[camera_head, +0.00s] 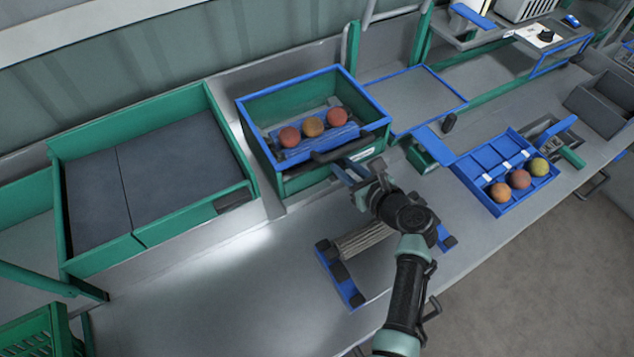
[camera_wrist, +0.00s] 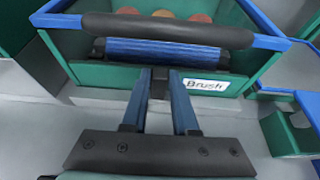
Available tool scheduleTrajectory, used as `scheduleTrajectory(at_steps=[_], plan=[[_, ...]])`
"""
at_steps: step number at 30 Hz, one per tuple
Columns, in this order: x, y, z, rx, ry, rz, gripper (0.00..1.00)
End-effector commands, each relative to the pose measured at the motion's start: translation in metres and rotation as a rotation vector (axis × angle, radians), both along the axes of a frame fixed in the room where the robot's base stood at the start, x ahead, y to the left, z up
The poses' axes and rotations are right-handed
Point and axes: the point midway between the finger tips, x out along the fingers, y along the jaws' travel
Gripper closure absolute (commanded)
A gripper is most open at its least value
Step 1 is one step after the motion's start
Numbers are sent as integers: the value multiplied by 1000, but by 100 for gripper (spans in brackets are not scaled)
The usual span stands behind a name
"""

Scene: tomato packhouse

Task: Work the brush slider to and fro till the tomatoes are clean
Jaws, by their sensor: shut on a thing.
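The green brush box (camera_head: 285,82) has a blue rim and stands left of my arm in the head view. Three reddish-orange tomatoes (camera_head: 313,127) sit in a row inside it on a blue bed. The brush slider has a black bar (camera_head: 343,148) along the box's near side; it also shows in the wrist view (camera_wrist: 165,28), above a blue ribbed strip (camera_wrist: 165,50). A label reading "Brush" (camera_wrist: 205,84) is on the box front. My gripper (camera_wrist: 160,78) is shut on a dark upright piece below the bar, apparently the slider's grip. The tomatoes are partly hidden in the wrist view.
A blue compartment tray (camera_head: 477,187) with three tomatoes lies to the right. Left stands a green-walled bin (camera_head: 150,115) with dark panels. A roller stand with blue ends (camera_head: 340,275) sits under my arm. The bench front at left is clear.

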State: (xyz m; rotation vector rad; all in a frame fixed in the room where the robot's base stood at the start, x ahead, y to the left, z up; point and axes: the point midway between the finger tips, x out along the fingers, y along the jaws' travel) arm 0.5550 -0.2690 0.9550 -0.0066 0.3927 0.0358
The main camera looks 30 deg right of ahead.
Motion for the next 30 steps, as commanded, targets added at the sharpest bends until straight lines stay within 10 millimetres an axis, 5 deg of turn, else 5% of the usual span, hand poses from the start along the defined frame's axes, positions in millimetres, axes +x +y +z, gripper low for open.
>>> scheduleTrajectory(at_steps=[3,10,26,27,30], plan=[[1,-33,-3,-2,-4,-11,100],[2,-69,-2,-2,-3,-8,100],[2,-81,0,-1,0,-5,100],[2,-81,0,-1,0,-5,69],[2,-80,0,-1,0,-4,51]])
